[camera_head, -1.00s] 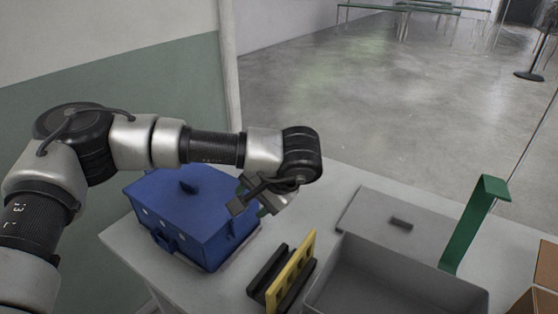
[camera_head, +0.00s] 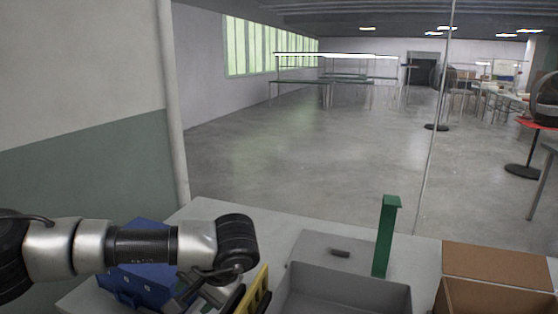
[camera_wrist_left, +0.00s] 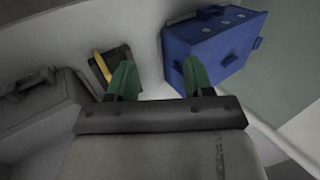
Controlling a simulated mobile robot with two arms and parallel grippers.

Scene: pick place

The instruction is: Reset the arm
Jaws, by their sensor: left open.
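My left arm comes in from the left in the head view, and my left gripper (camera_head: 196,292) hangs low over the table, partly cut by its own wrist and the frame's lower edge. In the left wrist view my left gripper (camera_wrist_left: 160,80) shows two green fingers set wide apart with nothing between them. It is open and empty above the table. A blue box (camera_head: 150,284) lies behind and below the arm; it also shows in the left wrist view (camera_wrist_left: 215,45), right of the fingers. My right gripper is not in view.
A yellow and black holder (camera_head: 255,291) stands beside the gripper. A grey open case (camera_head: 345,292) lies right of it, with a green upright piece (camera_head: 385,240) behind. A brown carton (camera_head: 495,262) is at far right. The pale table (camera_head: 205,212) is clear near its back left edge.

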